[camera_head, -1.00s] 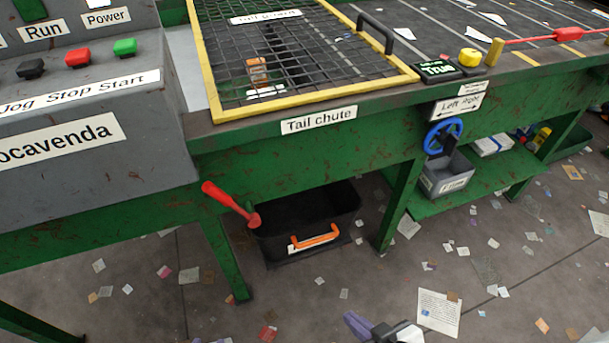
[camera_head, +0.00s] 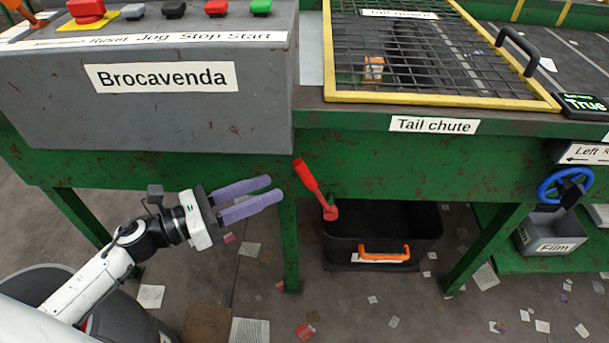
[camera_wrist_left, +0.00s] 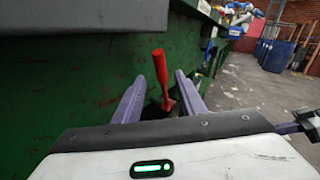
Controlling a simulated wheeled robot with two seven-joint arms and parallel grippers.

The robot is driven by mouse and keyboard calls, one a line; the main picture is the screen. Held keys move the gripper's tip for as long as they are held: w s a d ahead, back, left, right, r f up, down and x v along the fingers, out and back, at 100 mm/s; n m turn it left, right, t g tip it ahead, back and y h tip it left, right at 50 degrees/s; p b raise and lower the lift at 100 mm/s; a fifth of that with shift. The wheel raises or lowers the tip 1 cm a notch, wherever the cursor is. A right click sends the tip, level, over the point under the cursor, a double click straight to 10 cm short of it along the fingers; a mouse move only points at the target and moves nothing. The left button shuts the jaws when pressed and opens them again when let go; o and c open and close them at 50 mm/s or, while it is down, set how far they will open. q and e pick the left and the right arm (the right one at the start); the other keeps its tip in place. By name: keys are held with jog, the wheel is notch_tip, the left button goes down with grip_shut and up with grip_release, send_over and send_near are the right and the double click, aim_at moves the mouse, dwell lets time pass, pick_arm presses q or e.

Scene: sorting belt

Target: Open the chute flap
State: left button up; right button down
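A red lever (camera_head: 314,186) sticks up and left from the green frame, below the "Tail chute" label (camera_head: 433,125). I take it for the chute flap's handle; the flap itself is not clearly seen. My left gripper (camera_head: 275,189) is open and empty, left of the lever and pointing at it. In the left wrist view the red lever (camera_wrist_left: 160,72) shows beyond and between the two purple fingers (camera_wrist_left: 159,97), apart from them.
A black bin (camera_head: 395,225) with an orange handle stands on the floor below the lever. A green table leg (camera_head: 290,245) is close by the left fingertips. The grey control box (camera_head: 190,95) overhangs above my left arm. A blue handwheel (camera_head: 563,185) is at the right.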

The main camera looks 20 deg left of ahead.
aim_at(304, 174)
pick_arm(q)
jog(key=p+x, duration=0.1)
jog(key=x, duration=0.8)
jog(key=shift+w+d, duration=0.25)
jog(key=shift+d, duration=0.05)
grip_shut()
